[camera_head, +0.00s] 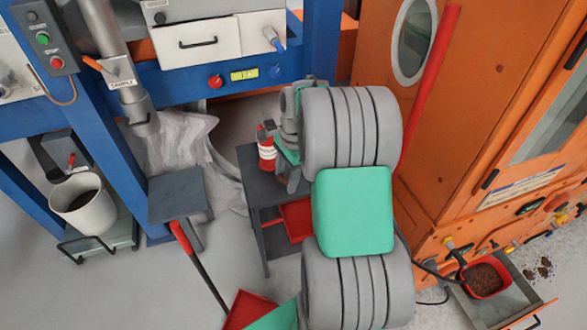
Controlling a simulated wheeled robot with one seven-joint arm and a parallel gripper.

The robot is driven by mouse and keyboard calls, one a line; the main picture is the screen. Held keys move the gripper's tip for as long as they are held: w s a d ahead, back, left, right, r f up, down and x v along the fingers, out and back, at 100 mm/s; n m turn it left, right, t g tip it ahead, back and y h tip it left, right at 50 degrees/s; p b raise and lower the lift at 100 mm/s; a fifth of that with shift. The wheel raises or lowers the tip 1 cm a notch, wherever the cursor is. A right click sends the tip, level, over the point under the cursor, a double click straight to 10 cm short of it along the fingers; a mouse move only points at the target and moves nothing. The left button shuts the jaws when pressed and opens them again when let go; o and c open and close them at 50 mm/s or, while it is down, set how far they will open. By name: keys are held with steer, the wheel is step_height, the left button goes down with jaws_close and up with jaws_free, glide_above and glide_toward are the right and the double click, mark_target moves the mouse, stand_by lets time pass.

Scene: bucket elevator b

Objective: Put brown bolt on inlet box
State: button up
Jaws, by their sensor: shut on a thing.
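My grey and green arm fills the middle of the view and covers much of what lies behind it. My gripper (290,182) shows only in part, at the left edge of the arm above the small dark table. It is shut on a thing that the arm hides. I see no brown bolt. I cannot tell which part is the inlet box, and no label names it.
A red can (266,150) and a red tray (296,218) are at the dark table (262,200). A white bucket (82,205) stands at left. The orange cabinet (450,130) closes off the right, with an open drawer (510,305). A red-handled shovel (205,268) lies in front.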

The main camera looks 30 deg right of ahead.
steer(key=d+f+m+t+h+b, duration=0.1)
steer(key=d+f+m+b, duration=0.15)
steer(key=d+m, duration=1.1)
steer(key=shift+n, duration=0.25)
steer(key=w+a+f, duration=0.1)
steer(key=w+f, duration=0.2)
steer(key=w, duration=0.1)
steer(key=w+a+f+b, duration=0.1)
steer(key=w+f, duration=0.1)
steer(key=w, duration=0.2)
steer(key=w+a+f, duration=0.1)
steer(key=w+f, duration=0.2)
steer(key=w, duration=0.1)
steer(key=shift+w+a+f, duration=0.25)
steer(key=shift+w+f, duration=0.05)
steer(key=shift+w, duration=0.05)
step_height(320, 180, down, 3)
steer(key=shift+w+r+b, duration=0.15)
steer(key=shift+b, duration=0.25)
steer(key=shift+f, duration=0.35)
steer(key=o, duration=1.3)
steer(key=shift+o, duration=0.2)
steer(key=shift+r, duration=0.1)
